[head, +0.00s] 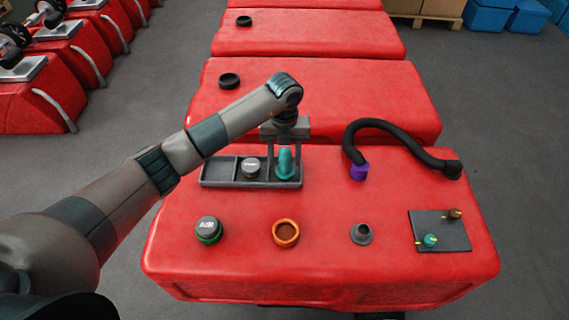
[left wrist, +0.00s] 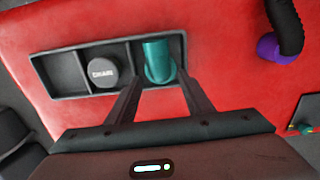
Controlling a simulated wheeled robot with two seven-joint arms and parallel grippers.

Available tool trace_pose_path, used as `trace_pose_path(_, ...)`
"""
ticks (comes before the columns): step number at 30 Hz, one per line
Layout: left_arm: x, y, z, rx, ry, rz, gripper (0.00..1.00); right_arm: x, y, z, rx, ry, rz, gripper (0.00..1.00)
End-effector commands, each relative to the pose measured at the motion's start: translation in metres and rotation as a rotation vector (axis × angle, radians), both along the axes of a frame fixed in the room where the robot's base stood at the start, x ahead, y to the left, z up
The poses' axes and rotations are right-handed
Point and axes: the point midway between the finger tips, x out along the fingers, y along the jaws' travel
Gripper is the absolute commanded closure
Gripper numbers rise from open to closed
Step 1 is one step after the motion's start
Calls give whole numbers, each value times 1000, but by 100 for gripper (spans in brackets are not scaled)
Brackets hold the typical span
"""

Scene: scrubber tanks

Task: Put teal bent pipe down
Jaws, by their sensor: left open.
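The teal bent pipe (head: 285,165) stands in the right compartment of the dark grey tray (head: 219,184) on the red tank. It also shows in the left wrist view (left wrist: 158,62), inside the right compartment. My left gripper (head: 285,158) is above that compartment with its fingers apart, one on each side of the pipe. In the left wrist view its fingertips (left wrist: 159,75) show gaps beside the pipe. The tray's middle compartment holds a grey-topped cap (head: 250,168); its left compartment is empty. My right gripper is not in view.
A black hose (head: 400,132) with a purple end (head: 359,172) lies right of the tray. In front are a green-ringed AIR cap (head: 208,230), an orange ring (head: 286,233), a grey flanged piece (head: 361,234) and a dark plate (head: 450,238) with two small valves.

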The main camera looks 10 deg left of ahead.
Motion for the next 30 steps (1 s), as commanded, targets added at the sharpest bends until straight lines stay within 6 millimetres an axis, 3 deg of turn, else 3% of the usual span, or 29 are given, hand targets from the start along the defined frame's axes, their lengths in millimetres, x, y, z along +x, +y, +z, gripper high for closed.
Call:
trace_pose_path(12,0,1,72,0,-3,0,53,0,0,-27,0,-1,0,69)
trace_pose_path(15,1,0,81,0,-3,0,53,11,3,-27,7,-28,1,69)
trace_pose_path(21,0,1,91,0,0,1,53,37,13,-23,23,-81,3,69)
trace_pose_path(30,0,1,91,0,0,1,53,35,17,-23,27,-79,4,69)
